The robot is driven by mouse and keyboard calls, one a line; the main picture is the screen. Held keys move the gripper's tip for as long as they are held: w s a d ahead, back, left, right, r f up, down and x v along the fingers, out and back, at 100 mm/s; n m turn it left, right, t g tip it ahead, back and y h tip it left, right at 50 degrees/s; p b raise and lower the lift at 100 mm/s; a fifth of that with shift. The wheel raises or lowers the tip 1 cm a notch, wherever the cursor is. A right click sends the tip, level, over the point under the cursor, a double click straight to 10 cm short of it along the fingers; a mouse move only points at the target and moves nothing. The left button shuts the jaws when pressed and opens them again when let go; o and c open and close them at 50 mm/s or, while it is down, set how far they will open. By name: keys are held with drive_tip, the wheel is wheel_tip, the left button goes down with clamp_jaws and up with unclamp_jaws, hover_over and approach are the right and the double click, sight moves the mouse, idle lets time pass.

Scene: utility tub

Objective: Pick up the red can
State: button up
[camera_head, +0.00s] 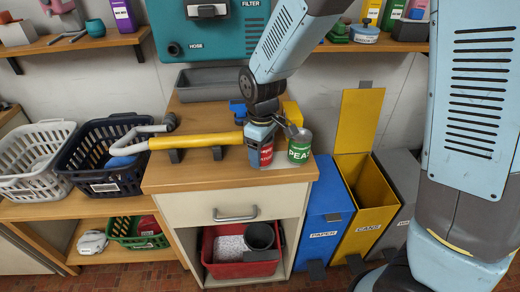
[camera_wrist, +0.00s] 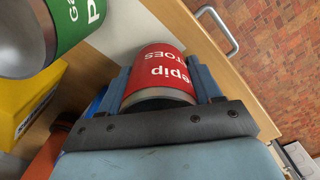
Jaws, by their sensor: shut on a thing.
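The red can (camera_head: 266,156) stands near the front edge of the wooden counter (camera_head: 205,180). In the wrist view the red can (camera_wrist: 162,72), with white lettering and a metal rim, sits between the two blue fingers of my gripper (camera_wrist: 165,82). My gripper (camera_head: 262,138) is shut on it from above, and covers much of it in the head view. Whether the can touches the counter or is slightly lifted, I cannot tell. A green can (camera_head: 299,148) labelled PEA stands just right of it, and also shows in the wrist view (camera_wrist: 70,22).
A yellow box (camera_head: 292,113) and a blue item (camera_head: 238,110) stand behind. Blue, yellow and grey bins (camera_head: 322,215) stand right of the counter.

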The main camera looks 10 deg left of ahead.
drive_tip(key=shift+c, duration=0.3)
drive_tip(key=shift+r, duration=0.5)
wheel_tip(320, 180, up, 3)
drive_tip(key=shift+f, duration=0.2)
drive_tip(key=s+d+r, duration=0.9)
drive_tip(key=s, duration=0.2)
drive_tip(key=shift+r, duration=0.25)
drive_tip(key=shift+a, duration=0.1)
